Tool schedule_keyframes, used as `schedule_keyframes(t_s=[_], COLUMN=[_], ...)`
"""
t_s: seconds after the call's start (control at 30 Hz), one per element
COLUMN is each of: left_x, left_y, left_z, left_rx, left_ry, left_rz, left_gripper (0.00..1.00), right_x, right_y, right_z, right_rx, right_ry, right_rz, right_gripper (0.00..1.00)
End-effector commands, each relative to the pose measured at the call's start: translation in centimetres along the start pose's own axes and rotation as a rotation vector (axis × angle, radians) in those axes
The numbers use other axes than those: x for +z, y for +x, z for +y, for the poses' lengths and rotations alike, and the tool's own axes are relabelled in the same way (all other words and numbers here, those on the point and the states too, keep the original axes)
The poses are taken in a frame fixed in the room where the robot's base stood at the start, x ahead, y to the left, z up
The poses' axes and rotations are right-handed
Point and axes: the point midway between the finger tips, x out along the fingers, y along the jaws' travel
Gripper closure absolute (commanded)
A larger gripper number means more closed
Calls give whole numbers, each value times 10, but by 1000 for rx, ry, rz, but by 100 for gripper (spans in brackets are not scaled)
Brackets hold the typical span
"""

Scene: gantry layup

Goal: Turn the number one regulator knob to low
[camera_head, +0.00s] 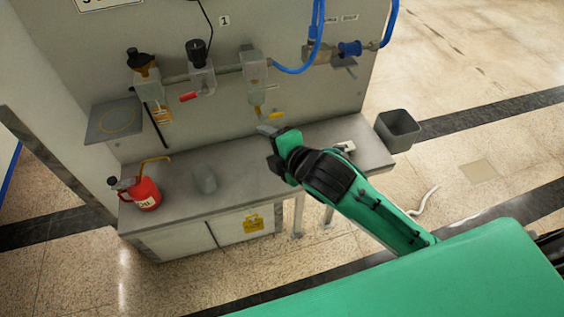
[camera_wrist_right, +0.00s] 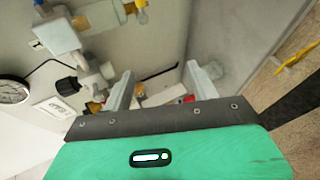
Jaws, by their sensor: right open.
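In the head view a black regulator knob (camera_head: 196,50) sits on a clear-bodied unit on the grey panel, left of a label marked 1 (camera_head: 224,20). A second unit with a black top (camera_head: 138,60) stands further left. My right gripper (camera_head: 266,131) is low in front of the panel, right of and below the knob, apart from it. In the right wrist view its two fingers are spread, and the gripper (camera_wrist_right: 160,84) holds nothing visible. A dark knob (camera_wrist_right: 68,86) shows left of the fingers; I cannot tell which one. My left gripper is out of view.
A grey bench (camera_head: 230,180) runs below the panel, with a red can (camera_head: 146,194) at its left. Blue hoses (camera_head: 315,40) hang at the upper right. A grey bin (camera_head: 398,131) stands right of the bench. A round gauge (camera_wrist_right: 12,90) shows in the wrist view.

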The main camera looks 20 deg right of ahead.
Motion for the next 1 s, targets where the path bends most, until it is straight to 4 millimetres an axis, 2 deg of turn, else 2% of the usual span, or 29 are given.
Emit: schedule_keyframes(t_s=[0.2,0.4,1.0], left_x=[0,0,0], left_y=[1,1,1], left_z=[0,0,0], left_rx=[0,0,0], left_ry=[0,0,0], left_rz=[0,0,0], left_gripper=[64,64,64], right_x=[7,10,11], right_y=[-6,-10,-10], right_z=[-33,-49,-51], right_rx=[-81,-117,-124], right_ry=[209,306,322], right_rz=[-42,-67,-72], right_gripper=[41,41,41])
